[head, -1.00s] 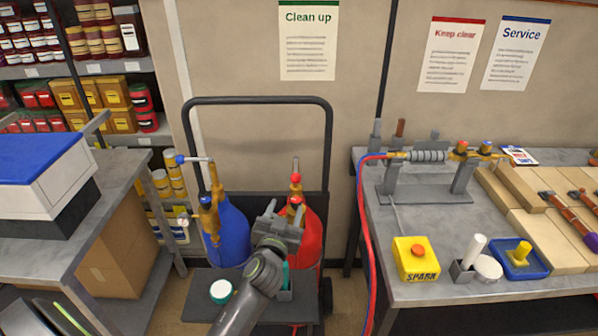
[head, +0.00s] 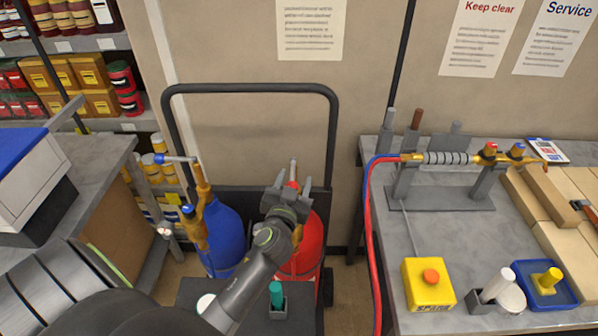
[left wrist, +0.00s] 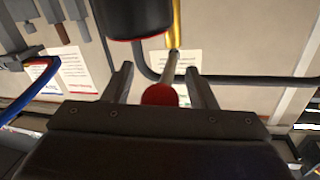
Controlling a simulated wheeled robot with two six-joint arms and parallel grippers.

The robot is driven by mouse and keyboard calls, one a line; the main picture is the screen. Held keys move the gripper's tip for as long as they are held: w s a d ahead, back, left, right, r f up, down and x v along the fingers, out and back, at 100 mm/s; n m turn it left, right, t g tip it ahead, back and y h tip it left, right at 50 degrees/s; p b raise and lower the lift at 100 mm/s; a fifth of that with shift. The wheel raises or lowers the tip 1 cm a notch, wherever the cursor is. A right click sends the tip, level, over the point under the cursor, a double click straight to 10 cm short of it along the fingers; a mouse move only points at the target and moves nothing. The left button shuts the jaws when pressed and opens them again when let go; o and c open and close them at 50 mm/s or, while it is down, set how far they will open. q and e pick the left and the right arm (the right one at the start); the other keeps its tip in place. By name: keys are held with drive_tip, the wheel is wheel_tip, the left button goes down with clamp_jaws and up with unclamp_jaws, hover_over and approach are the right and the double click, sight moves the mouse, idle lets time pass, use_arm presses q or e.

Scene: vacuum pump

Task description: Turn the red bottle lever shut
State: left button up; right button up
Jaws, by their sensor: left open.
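The red bottle (head: 312,248) stands on the right side of the black cart, partly hidden behind my left arm. Its lever (head: 294,168) shows as a thin grey bar pointing up behind my left gripper (head: 292,181). The gripper is open, with its fingers on either side of the lever in the picture. In the left wrist view, a round red part (left wrist: 160,95) and the grey bar (left wrist: 171,66) show between the open fingers (left wrist: 159,72). I cannot tell whether either finger touches the lever. The valve body is mostly hidden. My right gripper is out of view.
A blue bottle (head: 222,240) with its lever (head: 178,158) stands to the left on the cart. The cart's black handle (head: 250,88) arches behind. A grey workbench (head: 385,262) with hoses and a yellow button box (head: 428,284) is at right. A teal-capped item (head: 276,293) stands in front.

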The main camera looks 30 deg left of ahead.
use_arm(q)
drive_tip(key=shift+s+d+r, duration=0.1)
drive_tip(key=shift+s+r, duration=0.05)
drive_tip(key=shift+s, duration=0.05)
drive_tip(key=shift+c, duration=0.4)
drive_tip(key=shift+w, duration=0.1)
clamp_jaws()
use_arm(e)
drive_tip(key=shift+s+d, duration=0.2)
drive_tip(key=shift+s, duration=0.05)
